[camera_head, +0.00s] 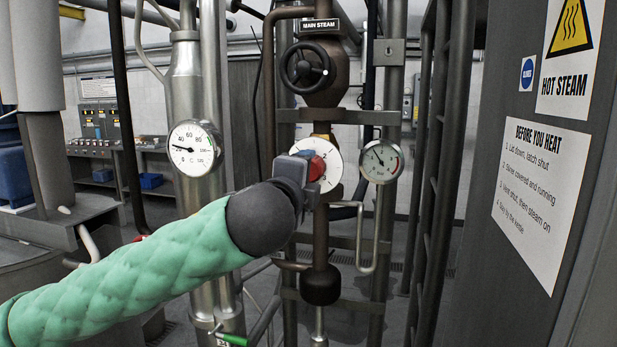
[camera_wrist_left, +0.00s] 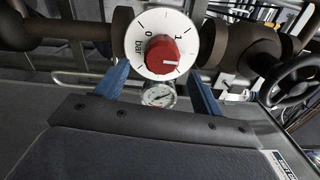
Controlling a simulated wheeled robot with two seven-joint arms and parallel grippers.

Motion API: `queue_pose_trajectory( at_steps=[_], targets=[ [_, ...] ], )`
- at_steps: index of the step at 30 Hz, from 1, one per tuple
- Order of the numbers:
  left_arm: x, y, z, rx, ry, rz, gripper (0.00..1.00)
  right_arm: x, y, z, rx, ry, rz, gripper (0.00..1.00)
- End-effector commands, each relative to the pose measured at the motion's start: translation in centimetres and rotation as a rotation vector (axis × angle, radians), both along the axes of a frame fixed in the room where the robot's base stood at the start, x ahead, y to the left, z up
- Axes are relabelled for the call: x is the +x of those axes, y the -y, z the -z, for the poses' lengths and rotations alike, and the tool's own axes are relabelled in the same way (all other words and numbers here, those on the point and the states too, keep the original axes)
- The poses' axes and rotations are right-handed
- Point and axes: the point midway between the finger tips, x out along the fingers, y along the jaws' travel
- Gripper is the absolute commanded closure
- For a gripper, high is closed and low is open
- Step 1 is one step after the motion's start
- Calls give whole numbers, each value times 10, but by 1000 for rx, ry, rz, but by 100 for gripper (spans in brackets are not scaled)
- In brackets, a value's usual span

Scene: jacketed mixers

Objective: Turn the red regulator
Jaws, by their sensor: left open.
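The red regulator (camera_head: 317,168) is a round knob on a white dial (camera_head: 329,182) on the brown steam pipe. In the left wrist view the red knob (camera_wrist_left: 162,54) faces the camera, with a white pointer line toward the picture's right. The white dial (camera_wrist_left: 139,62) around it carries 0, 1 and "bar". My left gripper (camera_wrist_left: 160,71) is open, its two blue fingers apart to either side of the knob's picture position. Contact cannot be told. In the head view my left gripper (camera_head: 304,165) covers the dial's left part. My right gripper is out of view.
The black main steam handwheel (camera_head: 307,67) sits above the dial. A pressure gauge (camera_head: 380,162) is right of it, and a temperature gauge (camera_head: 195,148) is left on a steel pipe. A dark panel with signs (camera_head: 542,190) stands at the right. Vertical pipes crowd both sides.

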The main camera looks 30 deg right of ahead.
Motion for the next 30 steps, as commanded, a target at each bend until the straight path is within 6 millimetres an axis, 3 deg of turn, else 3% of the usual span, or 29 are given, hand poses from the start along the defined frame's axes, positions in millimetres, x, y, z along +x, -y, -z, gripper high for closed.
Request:
queue_pose_trajectory(
  at_steps=[10, 30],
  targets=[
    [-26, -31, 0, -1, -1, 0, 32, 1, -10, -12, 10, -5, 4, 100],
    [-28, -33, -3, 1, -1, 0, 32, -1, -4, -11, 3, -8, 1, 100]
  ],
)
